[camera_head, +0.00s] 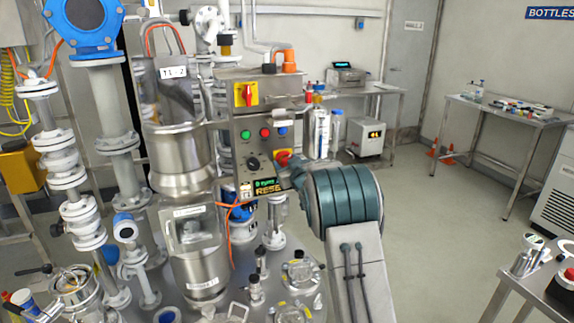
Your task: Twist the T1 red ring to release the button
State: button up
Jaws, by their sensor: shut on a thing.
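A steel control box (235,145) stands in the middle of the head view, beside a steel vessel labelled T1-something. On its lower right is a red emergency-type button with its ring (283,157), partly covered by my gripper. My gripper (291,168) is at the front of this red ring and shut on it; the fingertips are small and mostly hidden by my teal wrist. The box also has a red-and-yellow switch (246,94), green (246,134), red (265,133) and blue (283,131) buttons, and a black knob (253,163). A lit display (265,186) sits below.
The steel vessel (183,160), pipes and valves (85,240) crowd the left. Lab tables (505,110) are at the back right, and a trolley (530,285) is at the lower right. The floor (430,210) between is clear.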

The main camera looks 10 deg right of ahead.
jog(key=o, duration=1)
jog(key=shift+c, duration=0.2)
jog(key=shift+s, duration=0.1)
jog(key=s+d+b, duration=0.2)
jog(key=s+b, duration=0.1)
jog(key=s, duration=1)
jog(key=shift+s+d, duration=0.2)
jog(key=shift+d, duration=0.1)
